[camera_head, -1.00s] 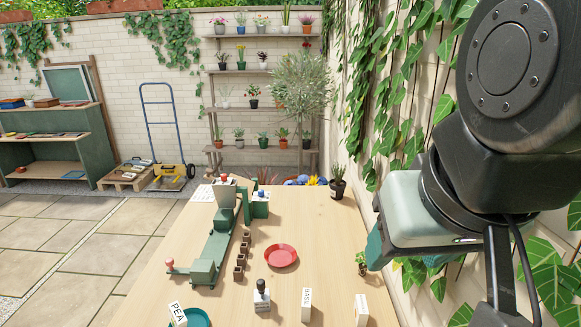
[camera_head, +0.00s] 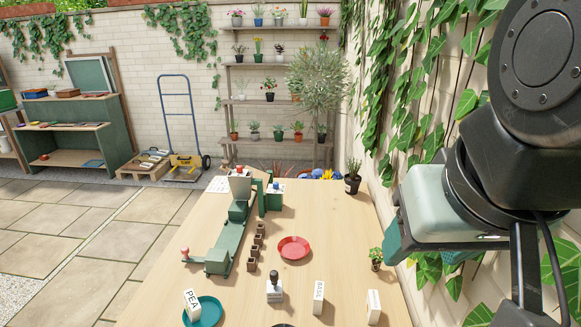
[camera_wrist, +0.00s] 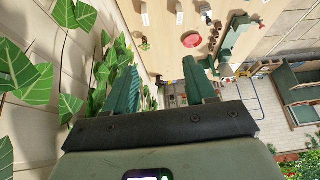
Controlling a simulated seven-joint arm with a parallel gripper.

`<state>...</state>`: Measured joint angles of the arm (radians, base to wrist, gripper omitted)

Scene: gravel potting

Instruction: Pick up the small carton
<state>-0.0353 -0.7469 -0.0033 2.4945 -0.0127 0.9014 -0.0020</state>
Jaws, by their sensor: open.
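Three white cartons stand on the wooden table in the head view. One marked PEA (camera_head: 192,304) stands at the green saucer, one marked BASIL (camera_head: 318,298) is near the front middle, and a shorter-looking one (camera_head: 374,307) stands to its right, its label too small to read. The shorter carton (camera_wrist: 145,18) and the BASIL carton (camera_wrist: 179,8) also seem to show at the top of the wrist view. My gripper (camera_wrist: 155,62) is open and empty, with teal fingers apart. In the head view it is at the right, beside the ivy wall and clear of the cartons.
A red saucer (camera_head: 294,247), a dark-handled stamp (camera_head: 274,287) and small brown pots (camera_head: 256,250) stand mid-table. A green machine (camera_head: 232,232) stands left of them. Potted plants (camera_head: 376,258) line the right edge by the wall.

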